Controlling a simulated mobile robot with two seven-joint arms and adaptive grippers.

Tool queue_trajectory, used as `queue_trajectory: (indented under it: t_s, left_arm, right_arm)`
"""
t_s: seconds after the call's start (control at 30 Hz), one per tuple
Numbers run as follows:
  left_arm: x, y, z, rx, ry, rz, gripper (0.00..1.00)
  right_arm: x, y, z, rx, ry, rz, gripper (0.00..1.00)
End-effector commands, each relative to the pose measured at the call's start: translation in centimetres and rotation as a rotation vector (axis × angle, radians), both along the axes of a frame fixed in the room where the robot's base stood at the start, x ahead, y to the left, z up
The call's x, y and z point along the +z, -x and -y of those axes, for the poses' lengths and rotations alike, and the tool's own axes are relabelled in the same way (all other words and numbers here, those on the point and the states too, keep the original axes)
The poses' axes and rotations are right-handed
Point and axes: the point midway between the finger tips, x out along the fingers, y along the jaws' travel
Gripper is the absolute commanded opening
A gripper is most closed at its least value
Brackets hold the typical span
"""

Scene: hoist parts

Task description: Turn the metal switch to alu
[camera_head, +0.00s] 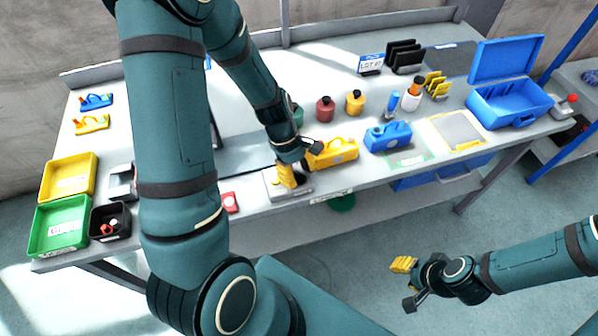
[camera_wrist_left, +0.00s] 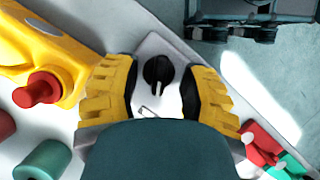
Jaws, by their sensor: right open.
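The switch has a black rotary knob (camera_wrist_left: 158,72) on a pale plate (camera_wrist_left: 152,44) with a small mark below the knob. In the head view the switch box (camera_head: 273,190) sits at the front edge of the bench, mostly hidden under my left gripper (camera_head: 287,177). In the left wrist view the two yellow fingers stand apart on either side of the knob, with gaps visible between them and it. The label wording is not readable. My right gripper (camera_head: 405,266) is off the bench at the lower right, empty, over the floor.
A yellow canister (camera_head: 333,153) lies just right of the switch, with a blue one (camera_head: 388,136) beyond. A small red block (camera_head: 230,202) lies to the left. Green (camera_head: 42,244) and yellow (camera_head: 52,198) bins stand at the far left. Small bottles (camera_head: 325,110) stand behind.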

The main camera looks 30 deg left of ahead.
Motion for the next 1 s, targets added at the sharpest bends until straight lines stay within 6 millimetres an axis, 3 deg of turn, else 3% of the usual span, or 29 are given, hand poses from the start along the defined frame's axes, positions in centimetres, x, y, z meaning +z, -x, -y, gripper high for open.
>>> queue_trajectory:
  t_s: [0.03, 0.1, 0.57, 1.0]
  left_arm:
    - [0.0, 0.0, 0.0, 0.000, 0.000, 0.000, 0.24]
    - [0.0, 0.0, 0.0, 0.000, 0.000, 0.000, 0.00]
    - [0.0, 0.0, 0.0, -0.026, 0.001, -0.002, 0.00]
    - [0.1, -0.1, 0.1, -0.319, 0.001, -0.004, 0.00]
  right_arm:
    - [0.0, 0.0, 0.0, 0.000, 0.000, 0.000, 0.39]
    - [0.0, 0.0, 0.0, 0.000, 0.000, 0.000, 0.39]
    - [0.2, 0.0, 0.0, 0.000, 0.000, 0.000, 0.39]
    - [2.1, -0.5, 0.1, -0.010, 0.003, 0.012, 0.39]
